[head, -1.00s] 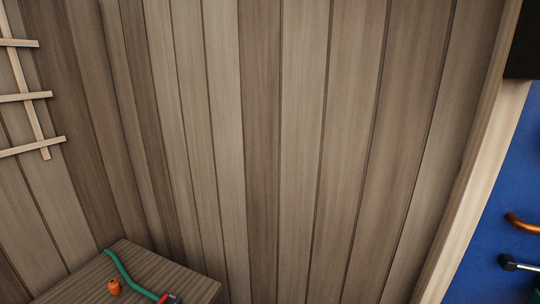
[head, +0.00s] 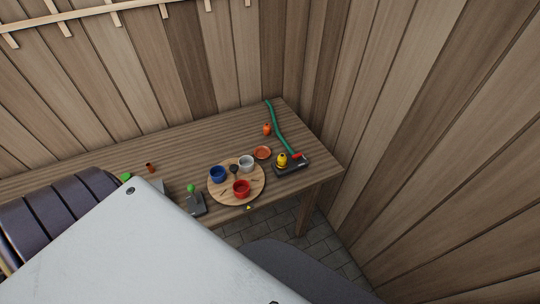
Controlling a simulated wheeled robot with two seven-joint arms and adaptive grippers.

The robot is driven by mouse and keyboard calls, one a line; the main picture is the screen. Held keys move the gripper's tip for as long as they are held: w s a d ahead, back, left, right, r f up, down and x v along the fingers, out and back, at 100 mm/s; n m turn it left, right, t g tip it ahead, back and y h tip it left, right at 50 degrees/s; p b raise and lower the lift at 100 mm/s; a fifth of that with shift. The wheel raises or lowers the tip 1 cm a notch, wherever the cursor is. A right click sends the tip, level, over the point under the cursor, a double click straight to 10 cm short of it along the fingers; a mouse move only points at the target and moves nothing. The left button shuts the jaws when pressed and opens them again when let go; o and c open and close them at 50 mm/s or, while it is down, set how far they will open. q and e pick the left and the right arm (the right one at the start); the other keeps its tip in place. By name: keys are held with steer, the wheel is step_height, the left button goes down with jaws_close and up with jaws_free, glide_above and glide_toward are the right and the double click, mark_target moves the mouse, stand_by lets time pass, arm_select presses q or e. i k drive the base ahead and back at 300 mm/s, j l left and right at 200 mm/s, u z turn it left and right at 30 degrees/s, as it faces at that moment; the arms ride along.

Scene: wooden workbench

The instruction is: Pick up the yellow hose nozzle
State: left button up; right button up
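A small rounded yellow object (head: 282,160), which looks like the yellow hose nozzle, sits on a dark tray or block (head: 291,170) near the right end of the workbench. Its exact shape is too small to make out. A green hose (head: 279,128) runs from the back right corner of the bench to this block. A red piece (head: 298,156) is at the hose's near end, beside the yellow object. Neither of my grippers is in view.
A round wooden board (head: 218,194) holds blue, white and red cups. A terracotta saucer (head: 262,152) and an orange object (head: 267,129) stand near the hose. A dark item with a green top (head: 196,204) is left of the board. Wooden walls close off the back and right.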

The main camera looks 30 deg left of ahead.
mark_target(282, 160)
steer(key=u, duration=0.95)
